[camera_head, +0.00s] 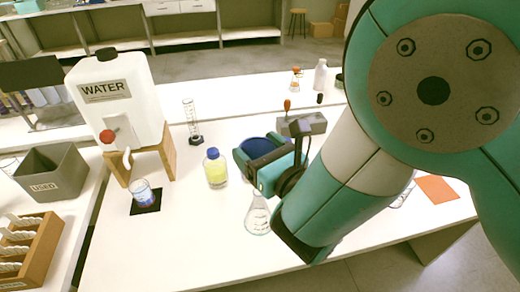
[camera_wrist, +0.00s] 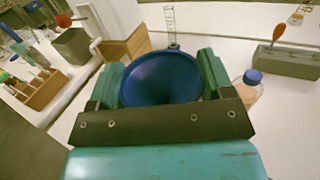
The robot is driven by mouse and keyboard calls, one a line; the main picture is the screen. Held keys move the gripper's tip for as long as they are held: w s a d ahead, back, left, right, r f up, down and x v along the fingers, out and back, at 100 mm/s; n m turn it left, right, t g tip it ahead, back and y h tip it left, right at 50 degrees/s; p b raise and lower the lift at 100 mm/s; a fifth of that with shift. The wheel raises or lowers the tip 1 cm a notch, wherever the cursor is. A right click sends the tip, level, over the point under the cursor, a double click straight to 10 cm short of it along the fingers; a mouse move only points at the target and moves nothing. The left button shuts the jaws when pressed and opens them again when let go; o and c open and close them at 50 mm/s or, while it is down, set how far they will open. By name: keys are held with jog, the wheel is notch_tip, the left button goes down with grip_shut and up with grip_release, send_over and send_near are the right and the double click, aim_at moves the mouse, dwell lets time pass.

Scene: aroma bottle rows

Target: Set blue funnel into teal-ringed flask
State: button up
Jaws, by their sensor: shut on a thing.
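My gripper (camera_head: 262,160) is shut on the blue funnel (camera_head: 253,146) and holds it in the air above the bench. In the wrist view the funnel's wide round mouth (camera_wrist: 160,76) faces up between the two teal fingers; its spout is hidden. A clear conical flask (camera_head: 257,218) stands upright on the bench, just below and in front of my gripper in the head view, apart from the funnel. A faint greenish line shows near its base; I cannot tell clearly whether it is a teal ring. More glassware (camera_head: 403,196) is partly hidden behind my arm.
A blue-capped bottle of yellow liquid (camera_head: 215,168) stands left of my gripper. A beaker (camera_head: 143,193) sits on a black pad below the water tank (camera_head: 115,95). A graduated cylinder (camera_head: 192,122) and a grey block (camera_head: 308,123) stand behind.

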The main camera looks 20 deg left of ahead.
jog(key=shift+d+f, duration=0.1)
dwell(0.3)
notch_tip(320, 180, down, 6)
jog(key=b, duration=0.6)
jog(key=shift+f+b, duration=1.35)
jog(key=shift+b, duration=0.1)
dwell(1.3)
jog(key=o, duration=0.9)
